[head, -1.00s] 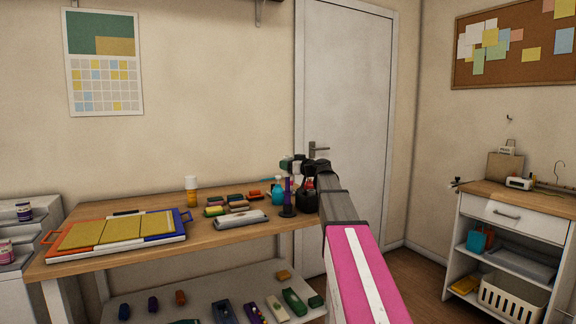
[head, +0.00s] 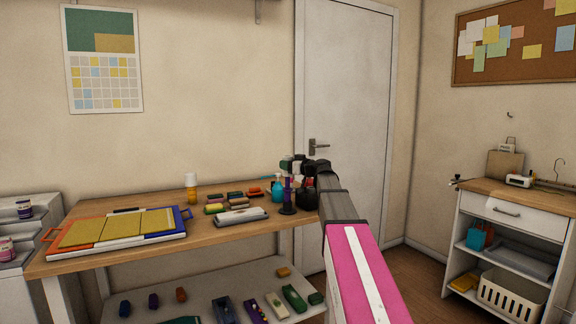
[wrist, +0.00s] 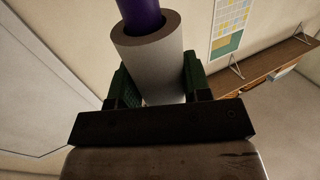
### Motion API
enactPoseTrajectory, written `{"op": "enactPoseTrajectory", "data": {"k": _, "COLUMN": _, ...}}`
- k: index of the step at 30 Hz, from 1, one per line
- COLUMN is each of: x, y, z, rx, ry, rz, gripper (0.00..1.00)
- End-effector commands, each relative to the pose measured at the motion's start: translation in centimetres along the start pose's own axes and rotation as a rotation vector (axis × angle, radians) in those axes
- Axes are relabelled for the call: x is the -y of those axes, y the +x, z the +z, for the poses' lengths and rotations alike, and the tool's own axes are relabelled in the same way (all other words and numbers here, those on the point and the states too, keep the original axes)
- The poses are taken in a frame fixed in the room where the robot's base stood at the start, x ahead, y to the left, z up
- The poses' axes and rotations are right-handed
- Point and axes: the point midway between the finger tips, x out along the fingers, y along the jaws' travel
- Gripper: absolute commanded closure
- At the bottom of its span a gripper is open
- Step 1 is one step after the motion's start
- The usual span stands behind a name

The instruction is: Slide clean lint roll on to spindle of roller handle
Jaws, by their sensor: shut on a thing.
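A purple roller handle (head: 288,196) stands upright at the right end of the workbench in the head view. My gripper (head: 293,164) is just above it, near the bench's back right corner. In the wrist view, my gripper (wrist: 160,85) has its green fingers shut on the sides of a white lint roll (wrist: 160,70) with a brown core. The purple spindle (wrist: 143,12) meets the open end of the roll and appears to sit inside its core. How deep it goes is hidden. The roll is small and mostly hidden in the head view.
A dark bottle (head: 308,196) and a blue bottle (head: 277,189) stand close beside the handle. A whitish flat item (head: 240,216) and several coloured blocks lie to the left. An orange-and-blue framed board (head: 125,234) covers the bench's left part. The door (head: 345,110) is behind.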

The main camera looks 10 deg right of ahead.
Motion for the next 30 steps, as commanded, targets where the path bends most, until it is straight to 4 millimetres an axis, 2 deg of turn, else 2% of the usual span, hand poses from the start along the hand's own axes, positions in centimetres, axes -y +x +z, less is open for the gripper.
{"op": "enactPoseTrajectory", "data": {"k": 30, "x": 0.0, "y": 0.0, "z": 1.2, "rx": 0.000, "ry": 0.000, "rz": 0.000, "gripper": 0.67}}
